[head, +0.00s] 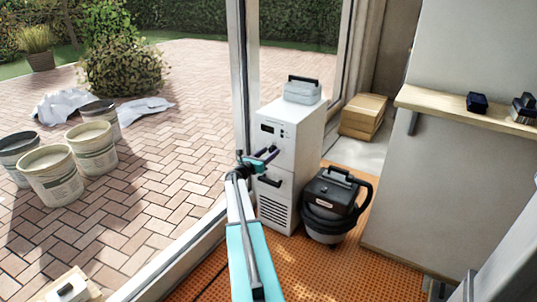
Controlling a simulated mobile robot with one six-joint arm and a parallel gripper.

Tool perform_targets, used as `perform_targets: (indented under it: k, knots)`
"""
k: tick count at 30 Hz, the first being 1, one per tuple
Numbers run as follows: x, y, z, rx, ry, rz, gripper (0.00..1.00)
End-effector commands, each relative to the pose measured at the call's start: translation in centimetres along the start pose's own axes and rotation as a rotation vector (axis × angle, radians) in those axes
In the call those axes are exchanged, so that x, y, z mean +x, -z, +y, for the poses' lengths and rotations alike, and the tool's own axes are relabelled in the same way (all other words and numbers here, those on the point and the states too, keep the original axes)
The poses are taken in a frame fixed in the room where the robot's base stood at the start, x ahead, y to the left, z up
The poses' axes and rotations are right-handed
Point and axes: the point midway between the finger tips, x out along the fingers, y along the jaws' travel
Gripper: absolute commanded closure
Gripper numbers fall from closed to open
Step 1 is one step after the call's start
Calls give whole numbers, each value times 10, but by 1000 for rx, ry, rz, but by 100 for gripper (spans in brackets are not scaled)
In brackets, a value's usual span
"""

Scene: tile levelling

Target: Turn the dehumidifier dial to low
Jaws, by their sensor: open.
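The dehumidifier (306,150) is a tall white cabinet standing beside the glass door frame. Its front has a small dark display (267,128) near the top, tiny controls to the right of it, and a vent grille low down. I cannot make out the dial or its setting at this size. My gripper (270,154) is open, in front of the upper part of the cabinet's front and below the display. It hides part of that face. I cannot tell whether it touches the cabinet.
A grey case (302,92) sits on top of the dehumidifier. A black vacuum (331,205) with a hose stands close on its right. A wooden shelf (440,105) juts from the right wall. Cardboard boxes (363,117) lie behind. Buckets (92,148) stand on the paving outside.

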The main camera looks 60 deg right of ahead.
Motion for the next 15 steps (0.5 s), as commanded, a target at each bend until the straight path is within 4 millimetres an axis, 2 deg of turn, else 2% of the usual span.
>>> perform_targets:
  k: [2, 3, 10, 15]
  knots:
    - [0, 0, 0, 0, 0, 0, 51]
    - [0, 0, 0, 0, 0, 0, 55]
    - [0, 0, 0, 0, 0, 0, 93]
    - [0, 0, 0, 4, 0, 0, 93]
